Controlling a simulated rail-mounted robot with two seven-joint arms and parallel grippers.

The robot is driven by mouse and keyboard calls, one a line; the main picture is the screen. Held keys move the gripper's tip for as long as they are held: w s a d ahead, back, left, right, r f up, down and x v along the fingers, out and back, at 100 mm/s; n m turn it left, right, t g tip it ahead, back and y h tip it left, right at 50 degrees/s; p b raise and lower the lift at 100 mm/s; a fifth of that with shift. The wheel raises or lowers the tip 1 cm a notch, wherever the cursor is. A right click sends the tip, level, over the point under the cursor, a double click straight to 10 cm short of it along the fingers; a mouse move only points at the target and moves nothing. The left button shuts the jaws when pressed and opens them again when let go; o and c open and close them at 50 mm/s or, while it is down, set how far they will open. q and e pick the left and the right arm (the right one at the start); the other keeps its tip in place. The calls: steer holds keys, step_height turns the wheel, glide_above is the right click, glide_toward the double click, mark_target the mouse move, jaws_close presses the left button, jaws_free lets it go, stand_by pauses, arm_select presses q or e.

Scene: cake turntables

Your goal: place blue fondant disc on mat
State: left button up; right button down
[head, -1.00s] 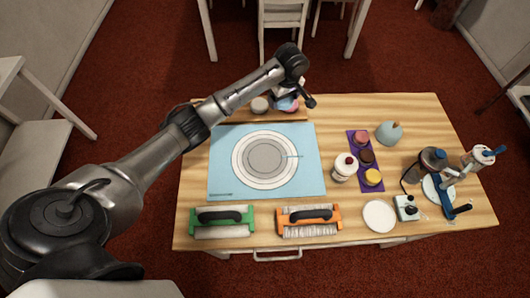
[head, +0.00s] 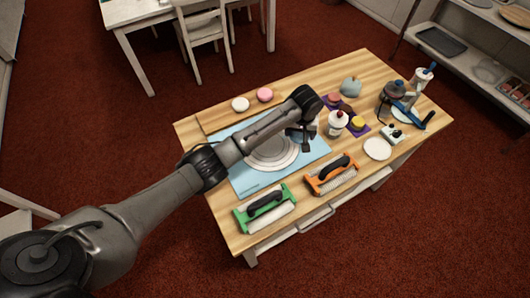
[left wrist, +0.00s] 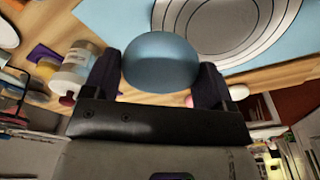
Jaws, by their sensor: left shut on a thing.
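My left gripper (left wrist: 160,85) is shut on the blue fondant disc (left wrist: 160,62), which shows between the two fingers as a smooth, rounded blue piece. In the head view my left gripper (head: 302,138) hangs over the right part of the mat, and the disc is hard to make out there. My right gripper is not in view.
White (head: 240,104) and pink (head: 265,95) discs sit on the back board. A green-framed tool (head: 265,207) and an orange-framed one (head: 332,175) lie in front.

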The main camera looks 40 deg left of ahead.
arm_select(q)
steer(key=shift+w+d+r+m, duration=0.1)
steer(key=shift+w+r+m, duration=0.2)
steer(key=shift+w+m, duration=0.55)
steer(key=shift+m, duration=0.45)
steer(key=shift+s+f, duration=0.1)
steer(key=shift+f, duration=0.05)
steer(key=b, duration=0.1)
glide_above(268, 145)
steer(key=shift+m, duration=0.3)
step_height(268, 145, down, 7)
steer(key=shift+r, duration=0.1)
steer(key=shift+f+b, duration=0.7)
steer(key=shift+f, duration=1.35)
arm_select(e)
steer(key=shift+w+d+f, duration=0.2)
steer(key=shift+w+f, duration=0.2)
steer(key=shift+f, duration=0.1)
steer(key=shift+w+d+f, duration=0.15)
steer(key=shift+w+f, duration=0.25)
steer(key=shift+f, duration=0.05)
arm_select(q)
steer(key=shift+w+f, duration=0.1)
steer(key=shift+w, duration=0.1)
steer(key=o, duration=0.9)
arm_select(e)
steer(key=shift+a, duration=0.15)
